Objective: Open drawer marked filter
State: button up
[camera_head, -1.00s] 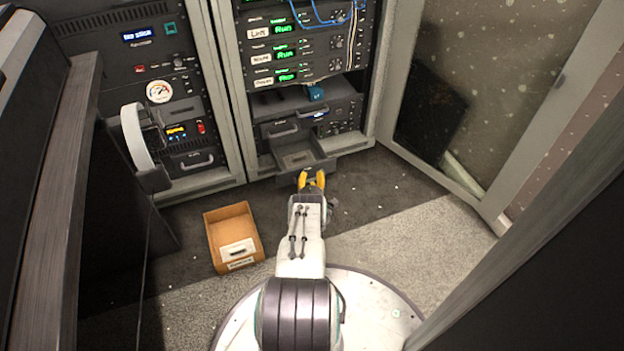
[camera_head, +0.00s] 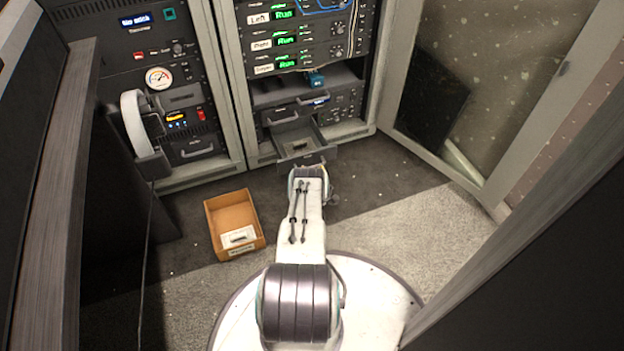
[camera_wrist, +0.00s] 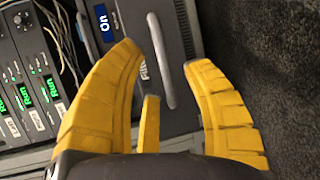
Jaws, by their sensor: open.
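The drawer marked filter stands pulled out low in the right rack in the head view, its tray (camera_head: 297,145) open to the top. In the wrist view its grey handle (camera_wrist: 160,60) and a partly hidden label reading "Filt" (camera_wrist: 143,72) show on the drawer front. My gripper (camera_wrist: 160,55) is open, with yellow fingers spread on either side of the handle and nothing held. I cannot tell if a finger touches it. In the head view my wrist hides the fingers, just in front of the drawer.
An open cardboard box (camera_head: 228,215) with a white piece in it stands on the floor at left. Headphones (camera_head: 138,125) hang beside the left rack. A glass door (camera_head: 490,90) stands open at right.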

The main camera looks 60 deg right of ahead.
jog(key=shift+v, duration=1.5)
